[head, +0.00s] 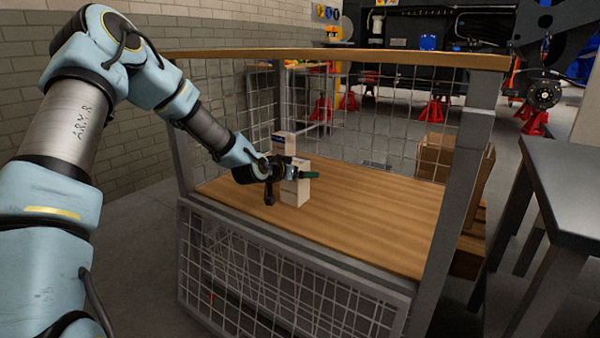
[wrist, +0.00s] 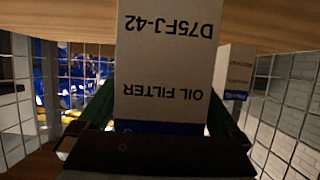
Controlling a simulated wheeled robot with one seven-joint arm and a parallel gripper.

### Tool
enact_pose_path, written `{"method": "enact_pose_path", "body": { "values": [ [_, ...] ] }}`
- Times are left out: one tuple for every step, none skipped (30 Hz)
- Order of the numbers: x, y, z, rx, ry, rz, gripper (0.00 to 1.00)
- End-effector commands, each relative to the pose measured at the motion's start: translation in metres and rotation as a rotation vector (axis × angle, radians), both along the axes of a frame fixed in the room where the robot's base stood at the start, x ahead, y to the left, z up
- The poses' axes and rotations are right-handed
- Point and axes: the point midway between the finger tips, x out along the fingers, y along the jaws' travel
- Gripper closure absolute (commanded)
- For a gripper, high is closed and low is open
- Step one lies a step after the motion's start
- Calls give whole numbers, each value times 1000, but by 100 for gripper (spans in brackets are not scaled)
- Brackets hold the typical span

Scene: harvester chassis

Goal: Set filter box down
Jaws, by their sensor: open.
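The filter box (wrist: 165,60) is white with a blue edge and reads "OIL FILTER D75FJ-42", upside down in the wrist view. In the head view the filter box (head: 297,190) stands upright on the wooden floor of a mesh cage. My gripper (head: 298,173) is at its upper part. In the wrist view my gripper (wrist: 162,100) has its green fingers on either side of the box, with the jaws open. Whether the fingers touch its sides cannot be told. The box's far side is hidden.
A second white box (head: 284,143) stands close behind; it also shows in the wrist view (wrist: 235,75). The cage (head: 340,56) has a wooden top rail and mesh walls around the arm. The wooden floor (head: 375,220) is clear to the right. Cardboard boxes (head: 435,155) lie beyond the mesh.

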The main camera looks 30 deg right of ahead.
Motion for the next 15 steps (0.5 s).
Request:
{"method": "enact_pose_path", "body": {
  "values": [
    [-1, 2, 3, 0, 0, 1, 0],
    [-1, 4, 4, 0, 0, 1, 0],
    [-3, 8, 6, 1, -1, 1, 0],
    [-5, 12, 8, 0, -2, 1, 0],
    [-7, 15, 10, 0, -2, 1, 0],
    [-11, 21, 13, 1, 0, 1, 0],
    [-13, 26, 16, 1, 0, 2, 0],
    [-16, 32, 19, 1, -2, 2, 0],
    [-20, 39, 22, 2, -1, 1, 0],
    [-23, 44, 24, 2, -2, 1, 0],
    [-26, 50, 27, 2, -1, 1, 0],
    [-30, 56, 30, 1, 0, 2, 0],
    [-33, 61, 32, 0, -1, 2, 0],
    [-35, 66, 34, 2, -1, 1, 0],
    [-39, 72, 37, 1, -2, 0, 0]
  ]
}}
